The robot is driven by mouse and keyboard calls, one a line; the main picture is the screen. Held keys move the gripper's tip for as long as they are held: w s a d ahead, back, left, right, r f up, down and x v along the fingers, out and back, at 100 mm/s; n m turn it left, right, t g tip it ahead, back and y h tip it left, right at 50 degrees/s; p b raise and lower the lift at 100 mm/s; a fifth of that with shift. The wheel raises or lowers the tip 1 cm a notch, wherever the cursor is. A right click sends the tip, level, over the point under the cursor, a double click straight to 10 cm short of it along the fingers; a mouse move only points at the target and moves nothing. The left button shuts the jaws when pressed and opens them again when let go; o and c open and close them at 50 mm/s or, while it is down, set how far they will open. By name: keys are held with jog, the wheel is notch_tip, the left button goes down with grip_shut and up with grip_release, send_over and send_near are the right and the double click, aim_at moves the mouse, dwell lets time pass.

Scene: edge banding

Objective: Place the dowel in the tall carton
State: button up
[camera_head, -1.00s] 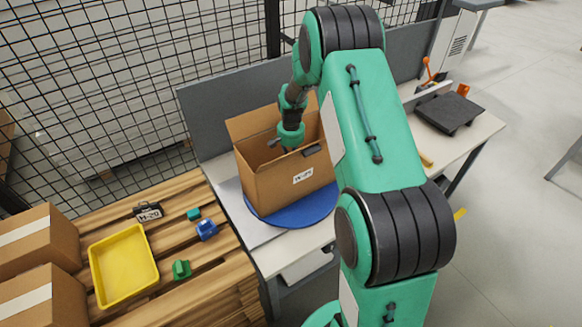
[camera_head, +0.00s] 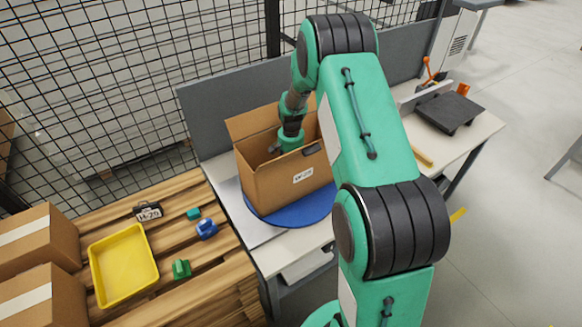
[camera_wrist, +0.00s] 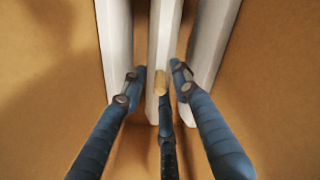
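The tall carton (camera_head: 270,188) is an open brown box with raised flaps and a white label on its front. It stands on a blue round mat (camera_head: 300,217) on the worktable. My gripper (camera_wrist: 160,80) reaches down into its mouth; in the head view the walls hide its fingertips. In the wrist view three blue-black fingers close in around a short tan piece, the dowel (camera_wrist: 160,83). It shows between their tips, against the middle finger, and looks held; contact with the side fingers is unclear. White upright panels (camera_wrist: 165,35) stand behind it inside the carton.
Closed cartons (camera_head: 38,243) stand at far left. A grey panel (camera_head: 205,110) rises behind the carton.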

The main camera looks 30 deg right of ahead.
jog(key=shift+r, duration=0.15)
notch_tip(320, 180, up, 12)
dwell(0.7)
dwell(0.5)
